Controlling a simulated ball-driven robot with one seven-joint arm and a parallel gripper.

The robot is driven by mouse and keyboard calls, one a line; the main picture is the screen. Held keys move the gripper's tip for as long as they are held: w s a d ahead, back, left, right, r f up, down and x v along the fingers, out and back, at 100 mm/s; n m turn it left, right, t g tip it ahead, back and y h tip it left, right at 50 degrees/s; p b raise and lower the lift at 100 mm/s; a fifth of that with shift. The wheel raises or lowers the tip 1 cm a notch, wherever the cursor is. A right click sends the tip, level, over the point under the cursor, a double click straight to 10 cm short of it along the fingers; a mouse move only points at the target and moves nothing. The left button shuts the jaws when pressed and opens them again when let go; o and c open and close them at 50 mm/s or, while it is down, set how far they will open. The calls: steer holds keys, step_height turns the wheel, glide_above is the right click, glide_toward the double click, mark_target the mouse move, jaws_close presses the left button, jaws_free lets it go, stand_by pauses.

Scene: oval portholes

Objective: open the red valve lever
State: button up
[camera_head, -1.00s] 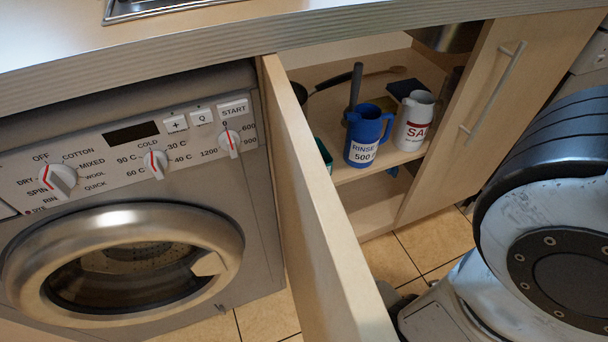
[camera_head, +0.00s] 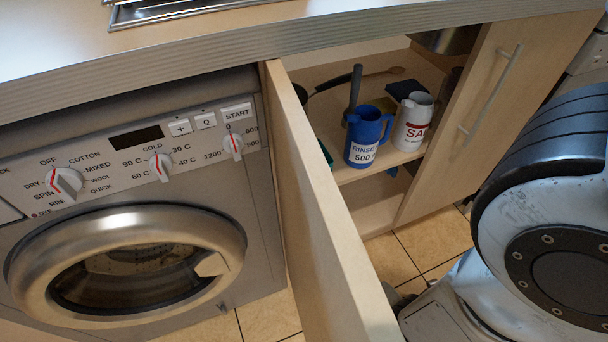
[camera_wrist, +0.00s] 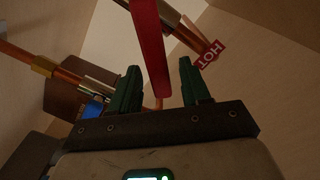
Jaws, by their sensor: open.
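The red valve lever (camera_wrist: 150,48) shows in the wrist view as a long red bar running down from the top edge. Its lower end lies in the picture between the two green fingers of my gripper (camera_wrist: 160,82). The fingers are apart on either side of it, and I cannot tell whether either touches it. Copper and silver pipework (camera_wrist: 98,85) lies to the left of the lever, and more pipe runs behind its upper part. The lever and my gripper do not show in the head view.
A red "HOT" tag (camera_wrist: 208,54) hangs right of the lever. In the head view, an open cupboard door (camera_head: 325,215) stands between the washing machine (camera_head: 130,190) and the cupboard. A blue jug (camera_head: 367,137) and a white jug (camera_head: 412,122) stand on its shelf.

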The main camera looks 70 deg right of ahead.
steer(key=p+v, duration=0.3)
steer(key=v, duration=0.7)
steer(key=shift+a, duration=0.1)
steer(key=shift+c, duration=0.3)
